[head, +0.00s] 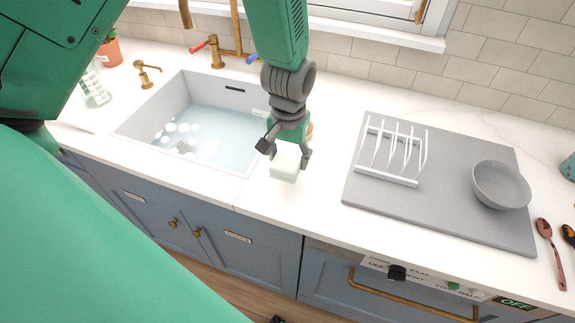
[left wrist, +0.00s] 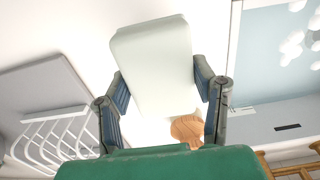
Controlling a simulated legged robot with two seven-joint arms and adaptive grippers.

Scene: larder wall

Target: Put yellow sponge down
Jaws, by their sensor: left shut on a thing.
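My left gripper (head: 285,152) is shut on a pale, whitish block with rounded corners (head: 286,166), seemingly the sponge, though it looks white rather than yellow. The gripper points down over the white counter between the sink and the grey mat. In the left wrist view the block (left wrist: 153,62) sits between the two fingers, which press its sides. I cannot tell whether its underside touches the counter. My right gripper is not in view.
A sink (head: 131,124) with water and suds lies left of the gripper. A grey mat (head: 450,205) with a white rack (head: 385,180) and grey bowl (head: 500,186) lies right. A wooden-looking thing (left wrist: 187,130) is partly hidden behind the block. Counter in front is clear.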

